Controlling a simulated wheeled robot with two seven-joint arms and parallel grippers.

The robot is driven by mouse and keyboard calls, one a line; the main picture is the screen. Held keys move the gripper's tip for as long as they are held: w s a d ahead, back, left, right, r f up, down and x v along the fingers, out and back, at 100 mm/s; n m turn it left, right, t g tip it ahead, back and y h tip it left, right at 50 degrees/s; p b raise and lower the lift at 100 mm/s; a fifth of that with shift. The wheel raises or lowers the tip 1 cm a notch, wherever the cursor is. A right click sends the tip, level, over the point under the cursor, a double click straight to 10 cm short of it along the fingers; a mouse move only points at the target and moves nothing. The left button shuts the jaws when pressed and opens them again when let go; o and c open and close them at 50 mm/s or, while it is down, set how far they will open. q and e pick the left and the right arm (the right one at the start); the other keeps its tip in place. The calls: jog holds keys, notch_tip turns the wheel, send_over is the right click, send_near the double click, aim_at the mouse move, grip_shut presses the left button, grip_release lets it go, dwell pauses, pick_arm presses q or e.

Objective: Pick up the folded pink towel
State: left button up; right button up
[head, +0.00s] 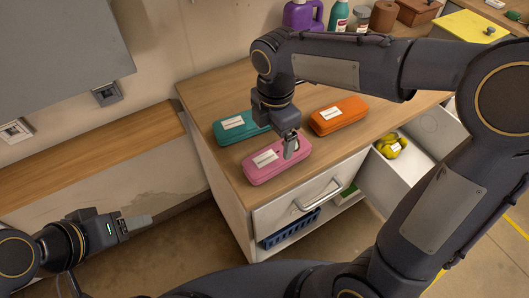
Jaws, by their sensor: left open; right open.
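The folded pink towel (271,169) lies on the wooden counter near its front left corner, with a white label on its top. My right gripper (290,150) points down over the right part of the pink towel, open. It overlaps the towel in the picture, and I cannot tell whether its fingers touch it. My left gripper (137,224) is open and empty at the lower left, over the floor and away from the counter.
A teal folded towel (229,129) and an orange one (339,115) lie close to the pink one on the counter (203,97). Bottles, including a purple jug (303,15), stand behind. An open drawer (430,136) at the right holds yellow items (391,147).

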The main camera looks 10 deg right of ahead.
aim_at(278, 151)
jog(key=f, duration=0.4)
jog(key=d+f, duration=0.1)
jog(key=f, duration=0.2)
jog(key=shift+s, duration=0.35)
jog(key=shift+r, duration=0.1)
jog(key=c, duration=1.1)
